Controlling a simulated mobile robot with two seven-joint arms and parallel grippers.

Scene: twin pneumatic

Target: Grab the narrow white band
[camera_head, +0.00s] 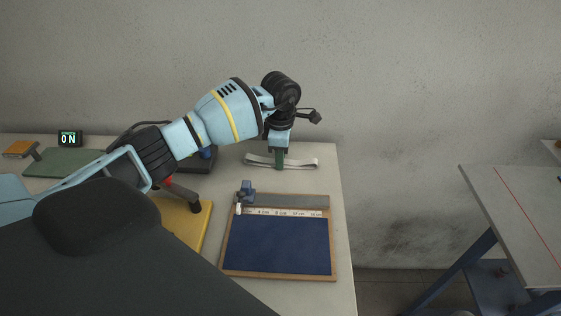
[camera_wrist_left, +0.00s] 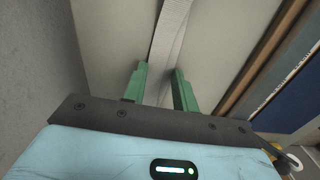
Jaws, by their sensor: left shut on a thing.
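The narrow white band (camera_head: 304,164) lies at the back of the table as a flattened strip, running left to right. In the left wrist view, the band (camera_wrist_left: 170,35) runs from the top edge down between the two green fingers of my left gripper (camera_wrist_left: 160,70). The left gripper is shut on the band. My right gripper is not in view.
In front of the band is a wooden-framed board with a blue mat (camera_head: 277,247), a ruler strip and a small blue clamp (camera_head: 246,190). A yellow board (camera_head: 190,225) is to its left. A green mat (camera_head: 62,162) and a lit display (camera_head: 69,138) stand far left. The wall is close behind.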

